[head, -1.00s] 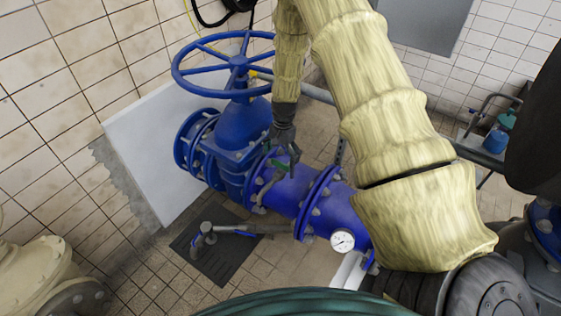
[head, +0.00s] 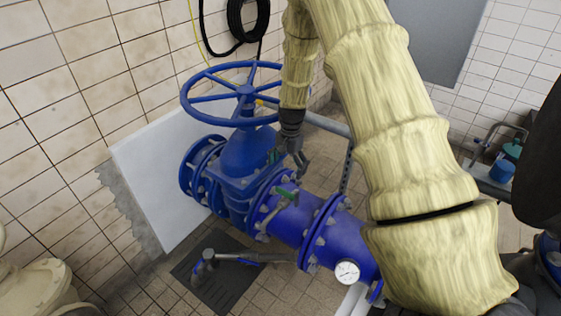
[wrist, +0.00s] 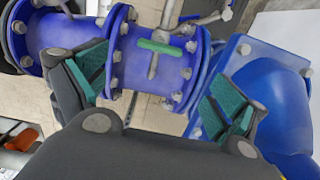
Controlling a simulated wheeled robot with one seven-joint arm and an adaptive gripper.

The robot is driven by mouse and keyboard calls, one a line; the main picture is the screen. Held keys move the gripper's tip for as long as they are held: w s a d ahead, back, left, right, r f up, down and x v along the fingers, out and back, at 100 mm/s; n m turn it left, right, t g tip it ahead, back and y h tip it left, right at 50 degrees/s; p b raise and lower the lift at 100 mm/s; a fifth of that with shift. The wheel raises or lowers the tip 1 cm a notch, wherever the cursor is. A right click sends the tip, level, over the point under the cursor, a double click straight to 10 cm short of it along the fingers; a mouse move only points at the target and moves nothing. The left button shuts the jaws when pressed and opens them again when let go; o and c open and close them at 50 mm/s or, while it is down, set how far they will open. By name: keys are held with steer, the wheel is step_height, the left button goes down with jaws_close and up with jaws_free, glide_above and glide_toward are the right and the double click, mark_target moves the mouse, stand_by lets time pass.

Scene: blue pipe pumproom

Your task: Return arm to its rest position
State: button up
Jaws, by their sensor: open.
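My arm, in a pale yellow sleeve, reaches from the right of the head view up over the top and back down. My gripper (head: 300,166) hangs from it, open and empty, above the blue pipe (head: 305,222) and right of the blue gate valve (head: 245,155). A small green-handled tap (head: 287,195) on the pipe is just below the gripper and looks apart from it. In the wrist view the open gripper (wrist: 157,88) has its green-padded fingers spread wide. The green handle (wrist: 160,47) shows between and beyond them, with nothing held.
The blue handwheel (head: 240,95) stands close left of my forearm. A white panel (head: 150,180) and the tiled wall (head: 80,110) are at left. A pressure gauge (head: 347,272) is on the pipe. A dark floor mat (head: 215,290) carries a grey fitting (head: 205,265). A black hose (head: 245,22) hangs behind.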

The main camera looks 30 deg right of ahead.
steer(key=s+a+f+n+h, duration=0.1)
steer(key=s+a+f+n, duration=0.3)
steer(key=s+f, duration=0.45)
steer(key=s+a+f+n+h, duration=0.1)
steer(key=s+a+f+n, duration=0.1)
steer(key=s+a+f, duration=0.55)
steer(key=s+a+f+n, duration=0.1)
steer(key=s+a+n, duration=0.1)
steer(key=s, duration=0.6)
steer(key=s+a+f+n, duration=0.1)
steer(key=s+a+n, duration=0.2)
steer(key=s+a, duration=0.2)
steer(key=s+a+f+n+y, duration=0.1)
steer(key=s+a+n, duration=0.1)
steer(key=s, duration=0.9)
steer(key=shift+a, duration=0.65)
